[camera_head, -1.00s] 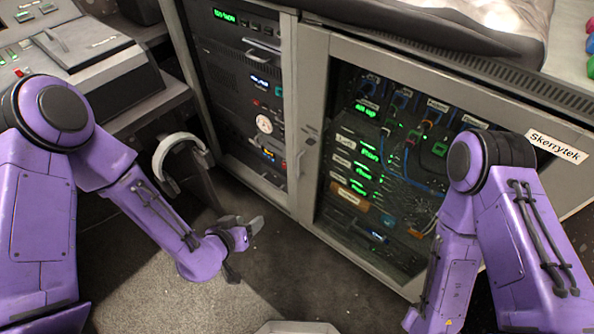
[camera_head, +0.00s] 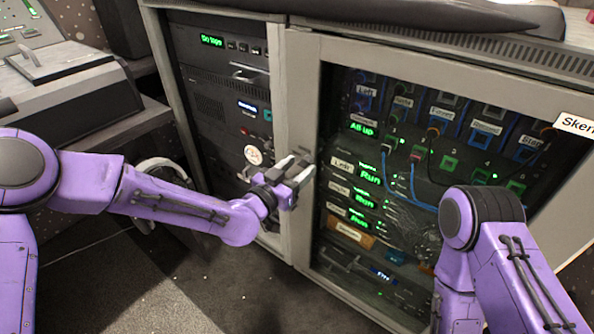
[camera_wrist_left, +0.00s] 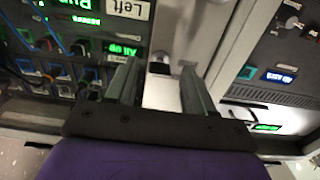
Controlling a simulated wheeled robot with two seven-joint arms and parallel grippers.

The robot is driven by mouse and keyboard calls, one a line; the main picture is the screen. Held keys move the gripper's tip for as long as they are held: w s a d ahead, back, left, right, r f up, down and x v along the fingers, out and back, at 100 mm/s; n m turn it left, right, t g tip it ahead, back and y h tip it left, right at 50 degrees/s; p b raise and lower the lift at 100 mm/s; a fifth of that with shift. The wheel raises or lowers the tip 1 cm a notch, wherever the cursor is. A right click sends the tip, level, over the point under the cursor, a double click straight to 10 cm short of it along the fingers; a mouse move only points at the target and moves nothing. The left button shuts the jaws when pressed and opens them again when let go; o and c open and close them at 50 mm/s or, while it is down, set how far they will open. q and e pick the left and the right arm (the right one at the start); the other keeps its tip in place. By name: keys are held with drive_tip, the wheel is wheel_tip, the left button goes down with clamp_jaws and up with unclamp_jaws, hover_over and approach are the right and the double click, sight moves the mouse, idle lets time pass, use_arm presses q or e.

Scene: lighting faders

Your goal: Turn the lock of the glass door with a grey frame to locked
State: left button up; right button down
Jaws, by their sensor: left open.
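The glass door with a grey frame (camera_head: 420,59) is closed on the right-hand rack in the head view. My left gripper (camera_head: 296,168) is at the left upright of this frame, its jaws open towards it. It covers part of the upright there, so I cannot make out the lock in the head view. In the left wrist view, the open fingers of my left gripper (camera_wrist_left: 159,75) stand either side of a pale strip of frame. A small dark piece, probably the lock (camera_wrist_left: 160,67), shows between the fingertips. Its turned position and any contact are unclear. My right gripper is out of view.
Behind the glass are patch cables and green-lit labels (camera_head: 370,178). A neighbouring rack (camera_head: 207,75) with displays stands at the left. Headphones (camera_head: 150,165) hang behind my left arm. A console (camera_head: 65,65) is at the upper left. Open floor (camera_head: 180,290) lies below.

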use_arm(q)
drive_tip(key=shift+d, duration=0.1)
drive_tip(key=shift+c, duration=0.3)
clamp_jaws()
drive_tip(key=shift+n, duration=0.4)
drive_tip(key=n+p, duration=0.1)
drive_tip(key=n, duration=0.2)
drive_tip(key=shift+w+n, duration=0.1)
drive_tip(key=shift+n, duration=0.3)
drive_tip(key=n, duration=0.4)
drive_tip(key=shift+n+p, duration=0.3)
drive_tip(key=shift+p, duration=0.05)
drive_tip(key=n, duration=0.8)
drive_tip(key=shift+n, duration=0.3)
